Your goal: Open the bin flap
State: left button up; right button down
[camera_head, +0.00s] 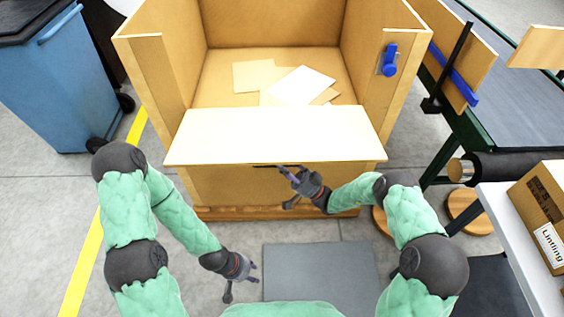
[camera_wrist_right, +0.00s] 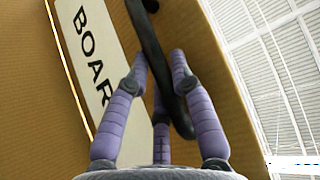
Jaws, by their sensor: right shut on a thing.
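The cardboard-brown bin (camera_head: 180,85) stands in front of me in the head view, with flat sheets inside. Its pale front flap (camera_head: 275,135) is tilted outward toward me, its free edge lying over the lower front panel. My right gripper (camera_head: 288,174) is at that free edge, near its middle. In the right wrist view its purple fingers (camera_wrist_right: 160,90) are shut around a black bar handle (camera_wrist_right: 160,60) beside a label reading "BOAR". My left gripper (camera_head: 246,280) hangs low, empty, with fingers spread, apart from the bin.
A blue latch (camera_head: 389,60) is on the bin's right post. A blue wheeled bin (camera_head: 50,85) stands at left. A conveyor (camera_head: 520,95) and a table with a carton (camera_head: 545,210) are at right. A grey mat (camera_head: 320,270) lies on the floor before the bin.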

aim_at(282, 157)
jog(key=shift+w+r+m+t+h+p, duration=0.1)
jog(key=shift+r+m+t+h+p, duration=0.7)
jog(key=shift+r+m+p, duration=0.55)
jog(key=shift+r, duration=0.1)
jog(key=c, duration=1.3)
grip_release()
jog(key=shift+d, duration=0.1)
jog(key=v, duration=1.2)
jog(key=shift+f, duration=0.2)
jog(key=shift+f, duration=0.1)
